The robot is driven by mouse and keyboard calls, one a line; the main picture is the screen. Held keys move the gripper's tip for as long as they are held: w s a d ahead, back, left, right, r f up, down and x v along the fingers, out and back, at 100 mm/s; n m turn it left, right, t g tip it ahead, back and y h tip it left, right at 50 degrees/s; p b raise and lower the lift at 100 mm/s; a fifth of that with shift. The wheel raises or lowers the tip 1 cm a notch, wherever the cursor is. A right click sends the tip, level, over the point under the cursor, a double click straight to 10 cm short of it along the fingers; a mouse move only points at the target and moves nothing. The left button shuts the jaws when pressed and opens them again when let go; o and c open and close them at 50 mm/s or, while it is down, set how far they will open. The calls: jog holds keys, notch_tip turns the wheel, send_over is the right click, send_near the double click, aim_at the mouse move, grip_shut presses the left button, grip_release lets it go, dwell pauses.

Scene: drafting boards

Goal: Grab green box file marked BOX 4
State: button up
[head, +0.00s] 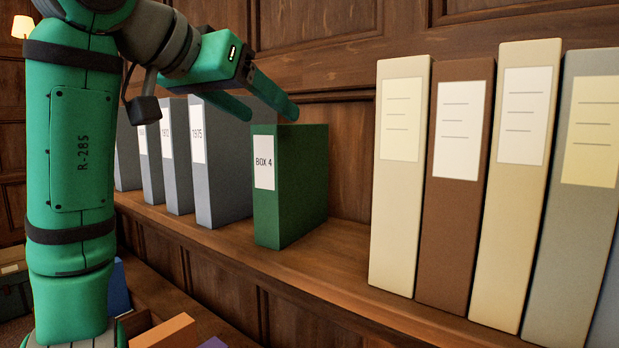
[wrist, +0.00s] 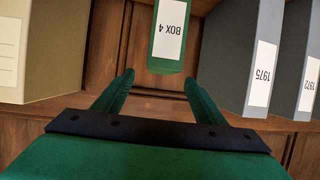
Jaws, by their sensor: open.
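The green box file (head: 300,185) marked BOX 4 stands upright on the wooden shelf, its white label facing out. It also shows in the wrist view at the top middle (wrist: 168,40), with its label upside down and its far part cut off by the frame edge. My gripper (head: 270,108) is open and empty. In the head view its green fingers appear at about the file's top. In the wrist view the fingers (wrist: 158,85) are spread on either side of the file's line, with the file beyond their tips. I cannot tell the exact gap.
Grey files with year labels, one reading 1975 (head: 220,165), stand left of the green file. Cream, brown (head: 456,190) and grey files stand to its right across bare shelf (head: 340,250). A wood-panelled wall rises behind. Box-like items lie below the shelf.

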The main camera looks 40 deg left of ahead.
jog(key=x, duration=0.5)
jog(key=shift+w+a, duration=0.1)
jog(key=shift+w, duration=0.3)
jog(key=shift+a+x, duration=0.1)
jog(key=shift+x, duration=1.2)
jog(key=shift+a+x, duration=0.15)
jog(key=shift+x, duration=1.15)
jog(key=shift+c, duration=0.4)
jog(key=shift+d+r, duration=0.1)
jog(key=shift+r, duration=0.05)
grip_shut()
